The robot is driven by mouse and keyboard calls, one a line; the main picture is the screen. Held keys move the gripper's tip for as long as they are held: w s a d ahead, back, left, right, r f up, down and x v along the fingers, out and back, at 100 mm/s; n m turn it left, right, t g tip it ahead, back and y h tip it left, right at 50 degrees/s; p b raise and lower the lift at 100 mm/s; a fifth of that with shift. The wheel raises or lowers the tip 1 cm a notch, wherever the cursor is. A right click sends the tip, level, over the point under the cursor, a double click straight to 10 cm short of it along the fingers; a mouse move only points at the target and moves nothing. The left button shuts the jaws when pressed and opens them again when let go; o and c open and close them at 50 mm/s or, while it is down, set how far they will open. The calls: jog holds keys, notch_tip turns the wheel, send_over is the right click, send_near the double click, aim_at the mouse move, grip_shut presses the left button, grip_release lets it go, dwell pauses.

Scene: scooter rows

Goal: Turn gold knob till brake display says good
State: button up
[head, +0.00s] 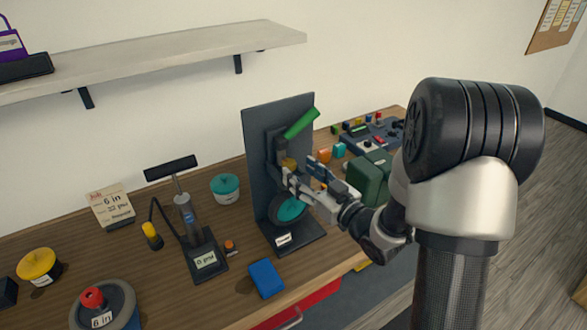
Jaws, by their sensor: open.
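A dark upright board on a base (254,122) stands on the workbench, carrying a green lever (301,123) and a wheel with a teal centre (291,209). The gold knob (289,163) shows on the board below the green lever, partly hidden by my gripper. My gripper (297,172) is open, with its fingers at or right beside the gold knob; I cannot tell whether they touch it. A label (283,239) sits on the base. No brake reading is legible in this view.
A pump with a display (205,260) stands left of the board, and a blue block (266,279) lies in front. A teal-lidded jar (225,188) is behind. A green case (369,178) and a small panel (372,135) are at right. A shelf (160,58) hangs above.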

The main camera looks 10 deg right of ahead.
aim_at(293, 168)
jog(key=shift+x, duration=2)
jog(key=shift+c, duration=0.3)
jog(key=c, duration=1)
jog(key=shift+s+f+m+h+b, duration=0.1)
jog(key=shift+m+h+b, duration=0.2)
jog(key=shift+h+b, duration=0.15)
jog(key=m+h+b, duration=0.1)
jog(key=m+t+h+b, duration=0.1)
jog(key=h+b, duration=0.1)
jog(key=shift+a+f, duration=0.1)
jog(key=shift+a, duration=0.3)
jog(key=m+h+b, duration=0.1)
jog(key=h, duration=0.1)
jog(key=m+h+b, duration=0.2)
jog(key=h, duration=0.1)
jog(key=shift+a+t, duration=0.15)
jog(key=shift+t, duration=0.15)
jog(key=shift+m+h+b, duration=0.35)
jog(key=shift+m+h, duration=0.05)
jog(key=shift+h, duration=0.05)
